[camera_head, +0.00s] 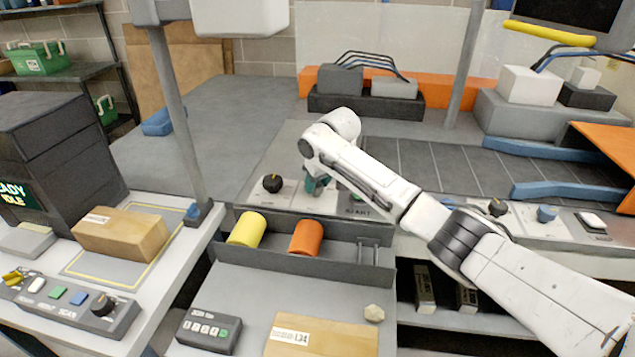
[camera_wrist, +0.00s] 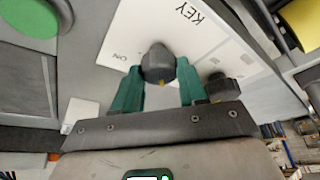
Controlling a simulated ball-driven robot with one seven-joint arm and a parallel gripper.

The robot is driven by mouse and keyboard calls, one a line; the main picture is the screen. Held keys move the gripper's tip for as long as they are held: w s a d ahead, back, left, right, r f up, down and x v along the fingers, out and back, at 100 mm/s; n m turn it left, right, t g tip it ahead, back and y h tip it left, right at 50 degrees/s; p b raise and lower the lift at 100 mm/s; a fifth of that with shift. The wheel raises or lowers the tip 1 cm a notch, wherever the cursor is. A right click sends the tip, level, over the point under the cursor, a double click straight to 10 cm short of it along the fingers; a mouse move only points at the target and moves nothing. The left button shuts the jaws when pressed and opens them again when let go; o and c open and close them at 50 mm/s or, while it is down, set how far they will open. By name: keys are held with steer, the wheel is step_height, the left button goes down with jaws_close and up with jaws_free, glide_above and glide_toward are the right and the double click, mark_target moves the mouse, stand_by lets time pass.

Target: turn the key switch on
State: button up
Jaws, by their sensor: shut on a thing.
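The key switch's dark knob (camera_wrist: 158,62) shows in the wrist view on a white plate (camera_wrist: 152,28) marked KEY and ON. My gripper (camera_wrist: 158,88) has its green fingers on either side of this knob and is shut on it. The ON mark lies to the left of the knob. In the head view my gripper (camera_head: 316,183) reaches down to the grey panel, and the key switch is hidden behind it.
A second dark knob (camera_wrist: 222,87) stands close to the right finger. A green button (camera_wrist: 28,18) is at the upper left. In the head view a black knob (camera_head: 272,183) is left of my gripper. Yellow (camera_head: 246,229) and orange (camera_head: 306,238) cylinders lie in front.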

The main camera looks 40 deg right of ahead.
steer(key=shift+c, duration=1.1)
